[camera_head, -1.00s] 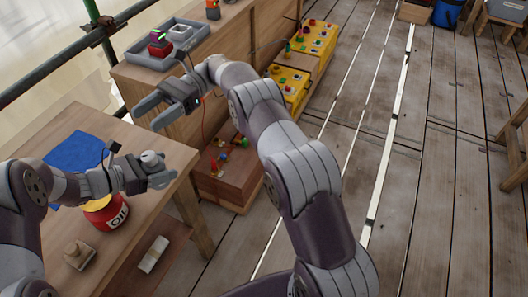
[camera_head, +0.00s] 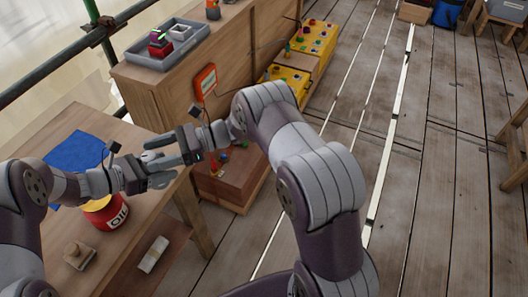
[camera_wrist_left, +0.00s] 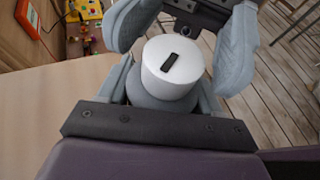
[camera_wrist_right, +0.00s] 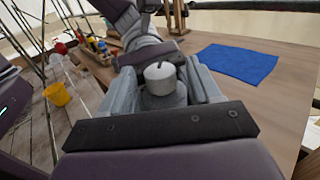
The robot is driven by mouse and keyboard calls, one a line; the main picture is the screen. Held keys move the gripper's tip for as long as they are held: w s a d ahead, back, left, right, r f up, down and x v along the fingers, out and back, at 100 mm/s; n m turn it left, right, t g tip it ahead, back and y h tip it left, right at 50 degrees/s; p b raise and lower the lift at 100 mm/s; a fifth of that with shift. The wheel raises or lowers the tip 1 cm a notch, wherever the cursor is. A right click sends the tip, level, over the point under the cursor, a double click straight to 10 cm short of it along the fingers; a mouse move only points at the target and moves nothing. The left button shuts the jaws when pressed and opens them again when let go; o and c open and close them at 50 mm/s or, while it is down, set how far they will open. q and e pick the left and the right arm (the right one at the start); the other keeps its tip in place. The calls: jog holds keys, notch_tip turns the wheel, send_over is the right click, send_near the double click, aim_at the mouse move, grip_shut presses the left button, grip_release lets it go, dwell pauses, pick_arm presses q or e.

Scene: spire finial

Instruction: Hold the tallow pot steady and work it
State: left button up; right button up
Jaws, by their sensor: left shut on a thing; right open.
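The tallow pot is a small pale grey cylinder with a white top that has a short dark slot, seen in the left wrist view (camera_wrist_left: 172,68). It also shows in the right wrist view (camera_wrist_right: 160,76). My left gripper (camera_head: 158,172) is shut on its lower body and holds it above the table's right edge. My right gripper (camera_head: 166,152) is open and faces it from the opposite side. Its two fingers lie on either side of the pot's top, apart from it as far as I can see. In the head view the fingers mostly hide the pot.
On the wooden table (camera_head: 120,140) are a blue cloth (camera_head: 75,152) and a red oil can (camera_head: 112,216) beneath my left arm, plus a wooden block (camera_head: 79,256). A grey tray (camera_head: 135,57) stands on the cabinet behind. Plank floor lies right.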

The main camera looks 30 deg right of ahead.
jog(key=m+t, duration=0.2)
jog(key=t, duration=0.1)
jog(key=shift+s+h, duration=0.3)
jog(key=shift+h, duration=0.1)
jog(key=s+d+m+t, duration=0.15)
jog(key=s+d, duration=0.25)
jog(key=d, duration=0.8)
jog(key=w+d+f+m+t+h, duration=0.2)
jog(key=w+d+f+m+h, duration=0.25)
jog(key=m, duration=0.75)
jog(key=w+d+f+m+t+h, duration=0.15)
jog(key=d+f+m+h, duration=0.45)
jog(key=m, duration=0.6)
jog(key=s+d+m+g+h, duration=0.1)
jog(key=s+m+g+h, duration=0.1)
jog(key=m, duration=0.7)
jog(key=s+d+r+m+g+h, duration=0.1)
jog(key=s+m+h, duration=0.4)
jog(key=m, duration=0.5)
jog(key=shift+s+d+r+g, duration=0.15)
jog(key=shift+d+g, duration=0.6)
jog(key=shift+g, duration=0.05)
jog(key=shift+h, duration=0.25)
jog(key=shift+c, duration=1.4)
